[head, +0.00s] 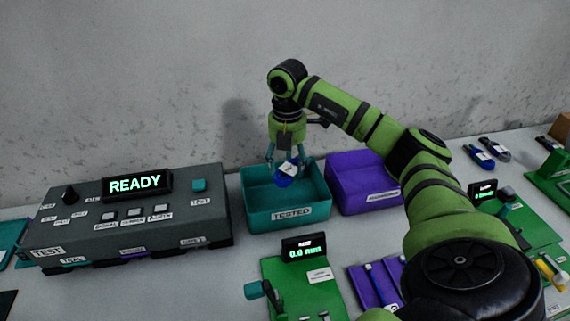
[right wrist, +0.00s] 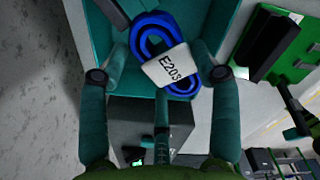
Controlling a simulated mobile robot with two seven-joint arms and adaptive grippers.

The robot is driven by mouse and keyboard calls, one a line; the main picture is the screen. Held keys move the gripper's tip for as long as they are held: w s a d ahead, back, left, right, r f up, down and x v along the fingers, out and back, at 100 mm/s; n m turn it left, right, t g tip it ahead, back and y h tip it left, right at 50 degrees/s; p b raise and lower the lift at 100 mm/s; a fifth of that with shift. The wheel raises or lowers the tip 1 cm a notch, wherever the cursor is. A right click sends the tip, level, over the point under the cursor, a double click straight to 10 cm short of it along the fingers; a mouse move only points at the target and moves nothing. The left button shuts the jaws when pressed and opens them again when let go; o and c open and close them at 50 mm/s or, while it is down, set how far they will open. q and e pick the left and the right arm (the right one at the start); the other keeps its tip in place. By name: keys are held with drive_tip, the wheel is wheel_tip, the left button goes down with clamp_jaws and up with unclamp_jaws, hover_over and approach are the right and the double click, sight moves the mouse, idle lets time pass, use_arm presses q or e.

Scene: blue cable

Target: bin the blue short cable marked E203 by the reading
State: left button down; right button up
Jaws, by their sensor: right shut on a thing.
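The blue short cable (right wrist: 150,40) is coiled, with a white tag reading E203 (right wrist: 172,66) in the right wrist view. My right gripper (head: 286,162) is shut on it and holds it over the teal bin (head: 290,213) labelled TESTED. The cable also shows in the head view (head: 283,181), just inside the outline of the bin's opening. How far it is above the bin floor I cannot tell. A purple bin (head: 357,200), its label too small to read surely, stands to the right of the teal one. My left gripper is not in view.
A grey tester (head: 130,220) with a READY display (head: 138,185) stands at the left. A green board (head: 300,285) with a small readout lies in front of the bins. Other cables (head: 478,153) lie at the back right. A grey wall rises behind.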

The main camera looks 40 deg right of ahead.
wheel_tip(320, 180, down, 4)
drive_tip(key=b, duration=0.2)
drive_tip(key=shift+b, duration=0.4)
drive_tip(key=shift+r, duration=0.1)
drive_tip(key=o, duration=1.2)
drive_tip(key=shift+o, duration=0.2)
drive_tip(key=shift+r, duration=0.1)
wheel_tip(320, 180, up, 12)
drive_tip(key=shift+f, duration=0.1)
